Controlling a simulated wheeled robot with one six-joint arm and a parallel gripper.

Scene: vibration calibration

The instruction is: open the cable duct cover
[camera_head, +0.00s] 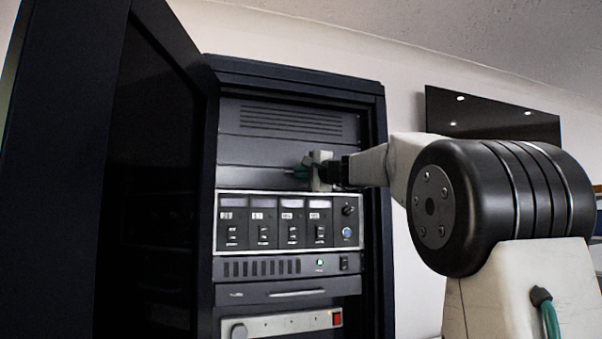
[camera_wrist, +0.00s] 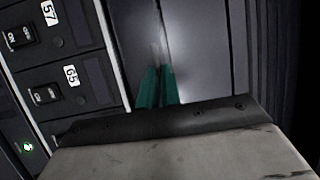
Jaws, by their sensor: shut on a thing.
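The cable duct cover seems to be the plain grey panel (camera_head: 250,178) just above the instrument unit in the black cabinet; it looks closed, lying flush with its neighbours. It also shows in the wrist view as a grey strip (camera_wrist: 133,35) beside a seam. My gripper (camera_head: 299,171) is at the right part of this panel. In the wrist view its green fingertips (camera_wrist: 155,88) are close together at the seam, shut on what seems to be the cover's edge or a small grip. The exact contact is hidden by the fingers.
The instrument unit (camera_head: 288,238) with switches and labels sits directly below my gripper. A vented panel (camera_head: 290,119) is above. The open black cabinet door (camera_head: 155,170) stands at left. The cabinet's right frame (camera_head: 378,240) is close to my wrist. A dark wall screen (camera_head: 495,115) hangs behind.

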